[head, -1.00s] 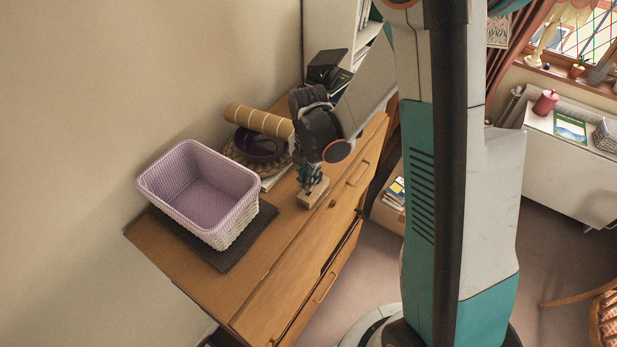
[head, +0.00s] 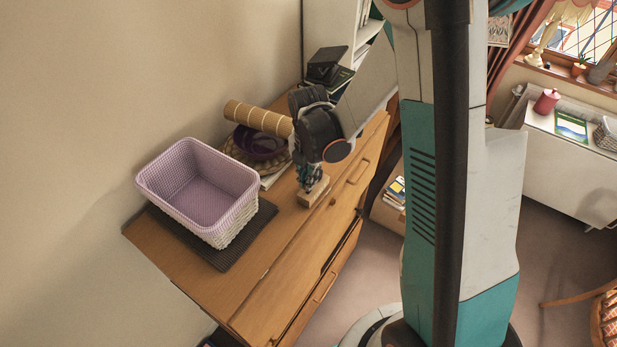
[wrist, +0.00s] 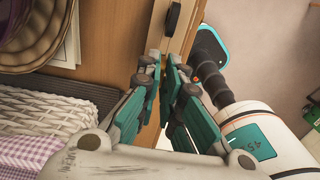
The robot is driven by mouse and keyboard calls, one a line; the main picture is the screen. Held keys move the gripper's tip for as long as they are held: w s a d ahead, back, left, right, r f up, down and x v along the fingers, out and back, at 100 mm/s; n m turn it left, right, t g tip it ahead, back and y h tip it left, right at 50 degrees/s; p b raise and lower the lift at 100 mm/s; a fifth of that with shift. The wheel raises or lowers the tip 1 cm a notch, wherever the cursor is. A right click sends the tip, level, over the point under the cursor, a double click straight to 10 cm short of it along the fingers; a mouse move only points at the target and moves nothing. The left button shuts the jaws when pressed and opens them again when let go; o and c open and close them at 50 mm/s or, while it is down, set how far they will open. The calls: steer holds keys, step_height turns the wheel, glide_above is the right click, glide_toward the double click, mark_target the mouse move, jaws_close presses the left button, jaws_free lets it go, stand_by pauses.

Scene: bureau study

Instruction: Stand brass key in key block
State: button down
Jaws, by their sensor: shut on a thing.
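The key block (head: 313,194) is a small pale wooden block on the dresser top, near its front edge. My gripper (head: 309,184) points down directly over the block, with its fingertips at or just above its top. I cannot tell whether they touch it. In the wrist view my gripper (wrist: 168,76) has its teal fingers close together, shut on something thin. The brass key itself is not clearly visible; the fingers hide it. Its tilt and whether it is in the block cannot be seen.
A lilac-lined wicker basket (head: 203,190) stands on a dark mat (head: 238,252) at the left of the dresser (head: 263,293). A purple bowl (head: 259,146) and a tan roll (head: 257,119) lie behind my gripper. The dresser top in front of the mat is clear.

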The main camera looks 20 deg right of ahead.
steer(key=shift+f+b, duration=0.5)
steer(key=shift+b, duration=0.05)
stand_by(0.4)
steer(key=c, duration=1.8)
jaws_free()
steer(key=o, duration=0.6)
steer(key=shift+c, duration=0.2)
steer(key=shift+r+p, duration=2.2)
steer(key=shift+r, duration=1.85)
